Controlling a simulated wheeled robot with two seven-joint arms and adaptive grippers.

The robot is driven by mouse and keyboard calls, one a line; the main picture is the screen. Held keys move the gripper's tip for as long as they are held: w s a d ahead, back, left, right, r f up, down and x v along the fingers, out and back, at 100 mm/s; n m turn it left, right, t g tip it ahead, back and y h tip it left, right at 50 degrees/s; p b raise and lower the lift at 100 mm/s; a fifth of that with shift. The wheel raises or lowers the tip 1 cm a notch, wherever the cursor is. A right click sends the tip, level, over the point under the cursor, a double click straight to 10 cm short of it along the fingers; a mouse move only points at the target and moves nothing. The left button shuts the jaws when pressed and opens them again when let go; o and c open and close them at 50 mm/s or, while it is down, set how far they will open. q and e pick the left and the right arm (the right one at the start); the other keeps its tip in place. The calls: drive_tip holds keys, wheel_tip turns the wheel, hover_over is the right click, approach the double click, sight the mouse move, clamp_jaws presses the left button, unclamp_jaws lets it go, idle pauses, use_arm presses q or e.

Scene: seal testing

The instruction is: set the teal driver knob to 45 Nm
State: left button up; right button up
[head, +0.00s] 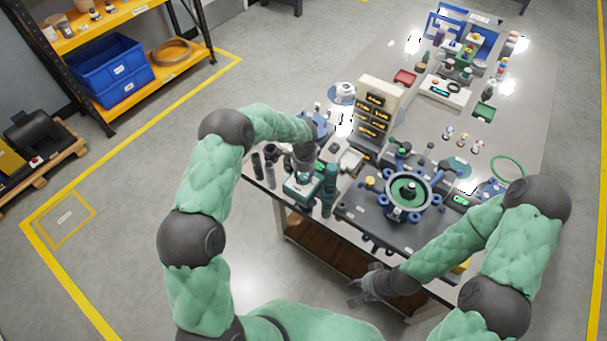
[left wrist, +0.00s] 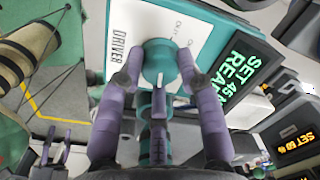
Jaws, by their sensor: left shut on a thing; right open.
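The teal knob (left wrist: 160,58) sits on the face of the white and teal driver unit (left wrist: 122,28), which is marked "DRIVER". My left gripper (left wrist: 154,72) is shut on the knob, with a purple finger on each side of it. The unit's display (left wrist: 246,72) is lit green and reads "SET 45" with a second line starting "READ", cut off at the edge. In the head view the driver unit (head: 301,188) stands at the table's near left, with my left gripper (head: 304,160) above it. The knob is hidden there. My right gripper (head: 366,290) is open and empty, low beside the table's front edge.
Another display in the left wrist view (left wrist: 297,140) reads "SET 80" in orange. A round blue-clamped fixture (head: 408,193) stands right of the driver unit. A rack of orange displays (head: 377,113) stands behind. Dark cylinders (head: 262,168) are close on the left.

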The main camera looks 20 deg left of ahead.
sight(304, 178)
idle(0.4)
use_arm(q)
drive_tip(key=o, duration=1.2)
drive_tip(key=shift+c, duration=0.2)
wheel_tip(304, 178, up, 12)
drive_tip(key=shift+s+d, duration=0.15)
drive_tip(key=shift+s, duration=0.05)
